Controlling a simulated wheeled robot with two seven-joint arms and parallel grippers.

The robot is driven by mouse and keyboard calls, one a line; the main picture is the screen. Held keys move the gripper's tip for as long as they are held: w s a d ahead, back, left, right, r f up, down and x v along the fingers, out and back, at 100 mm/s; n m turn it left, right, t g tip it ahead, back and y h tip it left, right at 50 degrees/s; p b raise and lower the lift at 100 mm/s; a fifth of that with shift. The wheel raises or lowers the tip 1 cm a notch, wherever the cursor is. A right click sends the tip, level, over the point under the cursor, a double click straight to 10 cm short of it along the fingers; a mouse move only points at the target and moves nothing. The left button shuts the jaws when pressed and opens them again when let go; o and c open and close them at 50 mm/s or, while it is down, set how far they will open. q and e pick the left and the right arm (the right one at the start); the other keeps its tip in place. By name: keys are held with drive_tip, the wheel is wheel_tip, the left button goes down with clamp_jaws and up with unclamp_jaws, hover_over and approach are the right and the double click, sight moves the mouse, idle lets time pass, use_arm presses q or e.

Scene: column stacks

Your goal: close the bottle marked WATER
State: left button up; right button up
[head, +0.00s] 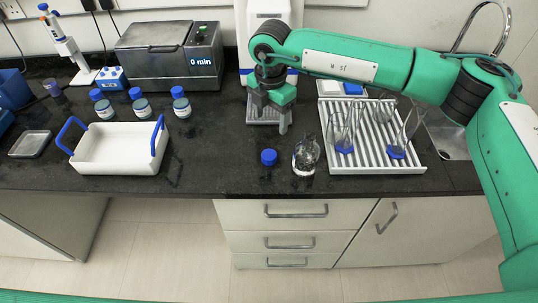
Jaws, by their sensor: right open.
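A clear glass bottle (306,156) stands without a cap near the counter's front edge; no label on it is readable. A blue screw cap (268,157) is just left of it, apart from it. Three blue-capped bottles (103,106) (140,104) (181,104) stand at the left behind a white carrier; their labels are too small to read, so I cannot tell which is WATER. My right gripper (271,121) points down, open and empty, above and behind the blue cap. My left gripper is not in view.
The white carrier (117,162) with blue handles sits at front left. A grey water bath (171,58) reading 0 min is behind. A white drying rack (374,164) holding glass flasks is right of the bottle, beside the sink. Clear counter lies between carrier and cap.

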drive_tip(key=shift+f, duration=0.1)
drive_tip(key=p, duration=0.2)
hover_over(269, 154)
drive_tip(key=f, duration=0.7)
drive_tip(key=shift+d+f, duration=0.2)
drive_tip(key=shift+f, duration=0.55)
drive_tip(key=shift+f+p, duration=0.2)
drive_tip(key=shift+p, duration=0.35)
drive_tip(key=f+p, duration=0.2)
drive_tip(key=f, duration=0.2)
drive_tip(key=shift+a+f, duration=0.1)
drive_tip(key=shift+a, duration=0.1)
drive_tip(key=shift+f, duration=0.3)
drive_tip(key=shift+c, duration=0.3)
